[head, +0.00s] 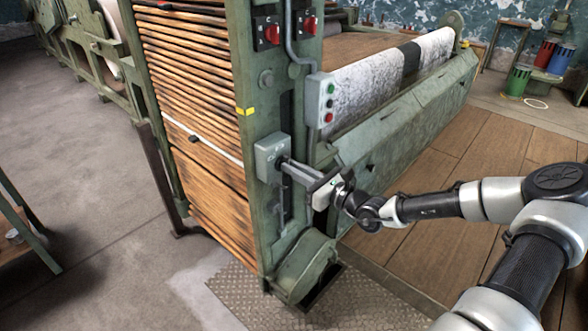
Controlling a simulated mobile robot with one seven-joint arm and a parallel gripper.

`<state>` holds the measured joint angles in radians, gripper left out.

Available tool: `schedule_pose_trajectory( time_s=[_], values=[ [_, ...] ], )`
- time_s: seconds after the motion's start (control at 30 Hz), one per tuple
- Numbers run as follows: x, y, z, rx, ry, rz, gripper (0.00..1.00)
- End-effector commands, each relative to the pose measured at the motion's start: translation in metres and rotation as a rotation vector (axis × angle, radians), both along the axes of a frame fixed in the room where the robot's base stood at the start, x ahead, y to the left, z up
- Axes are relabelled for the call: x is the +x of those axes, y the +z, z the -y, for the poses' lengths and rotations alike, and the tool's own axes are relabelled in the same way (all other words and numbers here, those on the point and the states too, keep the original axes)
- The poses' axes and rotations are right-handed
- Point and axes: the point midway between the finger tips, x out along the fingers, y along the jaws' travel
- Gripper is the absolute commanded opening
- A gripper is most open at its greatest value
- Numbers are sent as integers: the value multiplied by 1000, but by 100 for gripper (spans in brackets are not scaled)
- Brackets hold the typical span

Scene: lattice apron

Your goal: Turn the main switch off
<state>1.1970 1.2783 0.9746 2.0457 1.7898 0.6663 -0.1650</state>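A small grey switch box (267,158) with faint marks on its face is mounted on the green end post of the machine. It may be the main switch; its label is too small to read. My gripper (287,164) reaches in from the right, with its fingers pointing at the box's right side. The fingertips are at or very close to the box and hide that part of it. I cannot tell whether they are apart or closed on a handle there.
Two red rotary switches (272,33) (309,25) sit higher on the post. A push-button box (320,100) with green and red buttons hangs from a conduit above my gripper. A green sloped guard (405,125) lies behind my arm. A tread plate (245,292) covers the floor below.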

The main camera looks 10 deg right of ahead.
Motion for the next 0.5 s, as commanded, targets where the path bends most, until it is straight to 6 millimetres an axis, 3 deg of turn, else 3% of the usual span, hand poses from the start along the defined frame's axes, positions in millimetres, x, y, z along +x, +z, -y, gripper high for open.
schedule_pose_trajectory(
  time_s=[0.5],
  values=[
    [-1, 2, -1, -68, 2, 47, 0]
  ],
)
